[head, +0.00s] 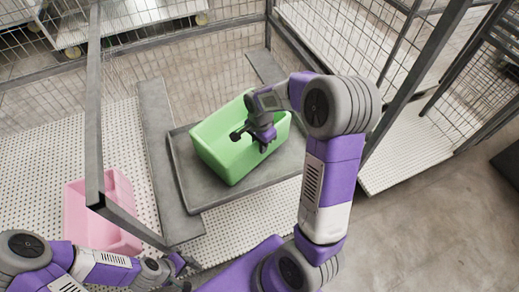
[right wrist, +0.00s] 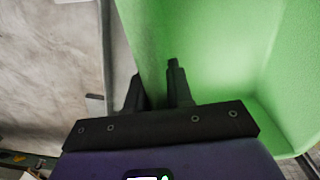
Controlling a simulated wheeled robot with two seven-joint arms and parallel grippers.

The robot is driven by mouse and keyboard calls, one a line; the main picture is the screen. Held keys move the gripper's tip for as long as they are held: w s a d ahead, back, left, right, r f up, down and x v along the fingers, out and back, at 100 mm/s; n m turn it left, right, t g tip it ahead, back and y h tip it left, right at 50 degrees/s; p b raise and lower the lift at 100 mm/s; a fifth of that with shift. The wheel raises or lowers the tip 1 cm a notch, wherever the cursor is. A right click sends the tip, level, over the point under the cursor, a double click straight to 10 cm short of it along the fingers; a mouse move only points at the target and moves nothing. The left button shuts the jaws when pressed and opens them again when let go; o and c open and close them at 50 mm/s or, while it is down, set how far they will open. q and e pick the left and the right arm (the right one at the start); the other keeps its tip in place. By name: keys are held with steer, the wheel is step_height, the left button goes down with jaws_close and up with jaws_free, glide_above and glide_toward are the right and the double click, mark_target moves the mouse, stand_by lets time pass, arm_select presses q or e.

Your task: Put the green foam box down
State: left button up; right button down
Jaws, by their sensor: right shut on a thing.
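The green foam box (head: 217,144) is an open-topped tub, seen over a shallow grey tray (head: 188,178). It looks upright and turned at an angle to the tray. I cannot tell whether its base touches the tray. My right gripper (head: 254,137) reaches over the box in the head view. In the right wrist view my right gripper (right wrist: 155,88) has one finger inside the box and one outside, shut on the wall of the green box (right wrist: 225,60). My left gripper (head: 183,273) is low in the head view, away from the box, and its fingers are too small to judge.
A pink foam box (head: 88,208) stands at the left on the white perforated surface (head: 45,150). A grey post and bar (head: 95,110) rise between it and the tray. Wire mesh fencing (head: 185,75) stands behind. Concrete floor (head: 430,220) is clear at the right.

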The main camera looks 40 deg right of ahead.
steer(key=shift+f, duration=1.35)
steer(key=shift+f+b, duration=0.1)
steer(key=shift+b, duration=0.2)
steer(key=c, duration=1)
jaws_free()
steer(key=shift+f, duration=0.1)
steer(key=shift+r, duration=0.2)
step_height(320, 180, up, 12)
steer(key=p, duration=0.2)
steer(key=shift+p, duration=0.35)
